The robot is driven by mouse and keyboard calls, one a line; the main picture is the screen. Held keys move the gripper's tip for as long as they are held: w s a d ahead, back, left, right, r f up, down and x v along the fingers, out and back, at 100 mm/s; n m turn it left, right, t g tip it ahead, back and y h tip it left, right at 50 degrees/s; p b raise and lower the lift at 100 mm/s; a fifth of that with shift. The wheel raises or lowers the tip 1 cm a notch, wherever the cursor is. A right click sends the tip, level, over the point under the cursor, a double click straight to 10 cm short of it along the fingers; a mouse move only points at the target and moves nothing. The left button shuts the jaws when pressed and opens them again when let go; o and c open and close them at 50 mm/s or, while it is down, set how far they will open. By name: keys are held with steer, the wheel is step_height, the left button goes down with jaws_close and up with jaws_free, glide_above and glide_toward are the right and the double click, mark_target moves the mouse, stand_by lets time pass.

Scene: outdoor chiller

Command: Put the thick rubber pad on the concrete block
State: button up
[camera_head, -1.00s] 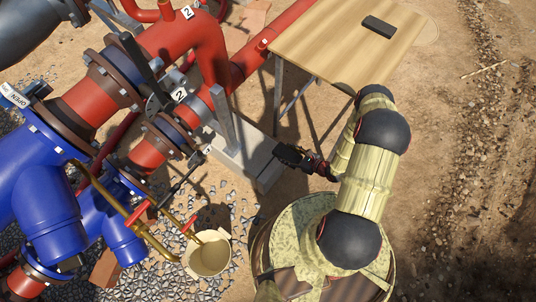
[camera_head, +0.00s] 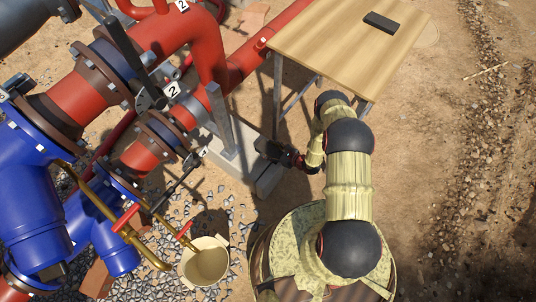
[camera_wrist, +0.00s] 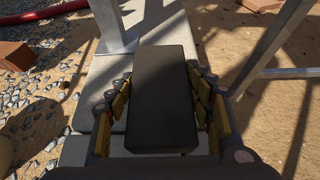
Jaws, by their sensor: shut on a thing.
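A black rectangular pad (camera_wrist: 160,100) is between the fingers of my gripper (camera_wrist: 160,76) in the wrist view. The gripper is shut on it from both long sides. The pad is over the pale concrete block (camera_wrist: 170,23); I cannot tell whether it touches it. A metal post stands on the block, just beyond the pad.
A wooden table (camera_head: 330,45) at the top carries another dark slab (camera_head: 381,22). The grey post (camera_head: 221,120) rises near my gripper. Red and blue pipes (camera_head: 75,100) fill the left. A cream bucket (camera_head: 205,262) stands on gravel below. Open dirt lies to the right.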

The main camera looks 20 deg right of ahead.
mark_target(268, 152)
steer(key=shift+w+a+f, duration=0.1)
steer(key=shift+w+f, duration=0.25)
steer(key=shift+w+a+f+b, duration=0.15)
steer(key=shift+f+b, duration=0.3)
steer(key=shift+f, duration=0.45)
steer(key=shift+w+d+f+b, duration=0.1)
steer(key=shift+f+b, duration=0.35)
steer(key=shift+f, duration=0.4)
steer(key=shift+f, duration=0.15)
steer(key=o, duration=1.6)
steer(key=shift+s, duration=0.1)
steer(key=shift+c, duration=0.2)
